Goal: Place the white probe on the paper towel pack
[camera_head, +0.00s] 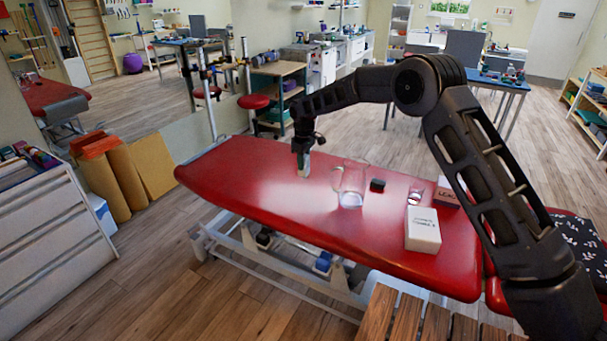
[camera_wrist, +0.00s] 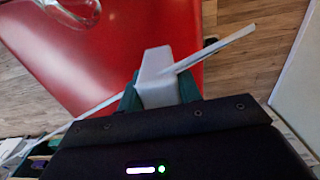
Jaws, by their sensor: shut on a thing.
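My gripper (camera_head: 303,150) hangs over the far left part of the red treatment table (camera_head: 250,195). In the wrist view its green-tipped fingers (camera_wrist: 159,92) are shut on the white probe (camera_wrist: 157,66), a pale blocky piece sticking out beyond the fingertips. In the head view the probe (camera_head: 304,168) is small and points down, apparently just above the table; whether it touches cannot be told. A white box with dark print (camera_head: 423,232) lies on the near right of the table. It may be the paper towel pack; its print is too small to read.
A clear glass pitcher (camera_head: 350,185) stands between my gripper and the white box. A small black object (camera_head: 377,185), a small glass (camera_head: 415,196) and a dark red box (camera_head: 447,191) are also on the table. The table's left end is bare.

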